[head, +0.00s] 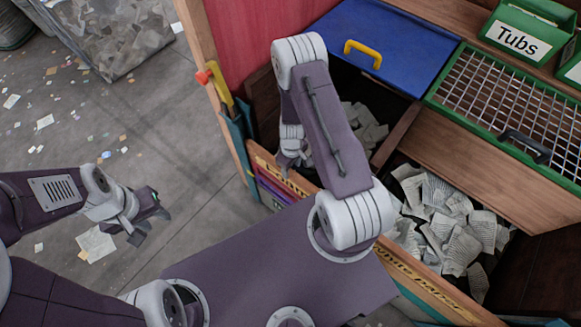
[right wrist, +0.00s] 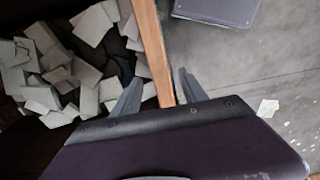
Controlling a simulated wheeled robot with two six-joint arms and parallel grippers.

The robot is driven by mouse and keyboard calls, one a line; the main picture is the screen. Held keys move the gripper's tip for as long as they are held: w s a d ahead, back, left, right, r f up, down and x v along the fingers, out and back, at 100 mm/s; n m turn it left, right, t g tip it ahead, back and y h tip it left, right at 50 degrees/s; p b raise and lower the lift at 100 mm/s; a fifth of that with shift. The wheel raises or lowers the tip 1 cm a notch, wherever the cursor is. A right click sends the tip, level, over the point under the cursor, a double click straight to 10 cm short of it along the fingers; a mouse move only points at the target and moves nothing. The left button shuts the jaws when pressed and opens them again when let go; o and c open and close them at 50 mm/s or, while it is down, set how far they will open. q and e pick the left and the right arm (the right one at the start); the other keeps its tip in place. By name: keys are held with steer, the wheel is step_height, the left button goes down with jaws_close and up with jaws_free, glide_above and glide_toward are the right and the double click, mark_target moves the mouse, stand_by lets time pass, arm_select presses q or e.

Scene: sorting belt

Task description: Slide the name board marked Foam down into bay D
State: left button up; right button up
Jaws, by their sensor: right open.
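No board that I can read as Foam shows in either view. Several coloured boards (head: 274,190), purple and orange among them, stand at the front face of the wooden bin unit; their lettering is partly hidden and unreadable. No bay can be read as D. My right gripper (head: 292,160) is low at the front wall, partly hidden by my arm. In the right wrist view its two fingers (right wrist: 154,92) are apart, one on each side of a wooden wall edge (right wrist: 150,40), with no board seen between them. My left gripper (head: 150,222) hangs over the floor, its tips apart and empty.
Bays hold pale crumpled pieces (head: 455,225). A blue lid (head: 375,50) with a yellow handle covers one bay. A green-framed mesh lid (head: 510,95) and a green Tubs box (head: 518,42) are at right. The littered floor (head: 100,130) at left is open.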

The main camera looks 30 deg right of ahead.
mark_target(292, 178)
step_height(292, 178, down, 9)
steer(key=b, duration=0.8)
steer(key=shift+r, duration=0.1)
jaws_close()
stand_by(0.7)
stand_by(0.3)
stand_by(0.8)
stand_by(0.6)
